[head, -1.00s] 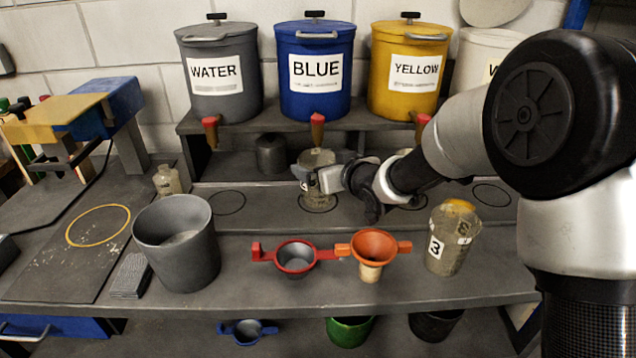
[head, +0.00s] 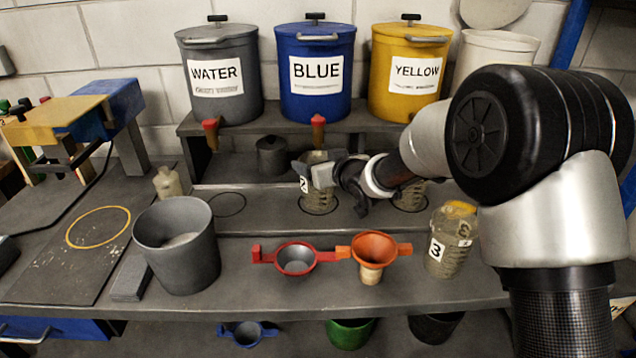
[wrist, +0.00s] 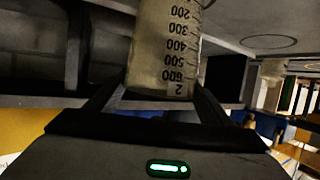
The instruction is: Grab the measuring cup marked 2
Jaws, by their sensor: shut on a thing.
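My fingers partly cover the cup in the head view. I cannot tell whether its base touches the shelf.
A cup marked 3 (head: 450,240) stands at the front right. Red (head: 297,258) and orange (head: 373,247) funnels sit at the front edge, right of a grey bucket (head: 178,245). Tanks line the upper shelf, with taps above the cup.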

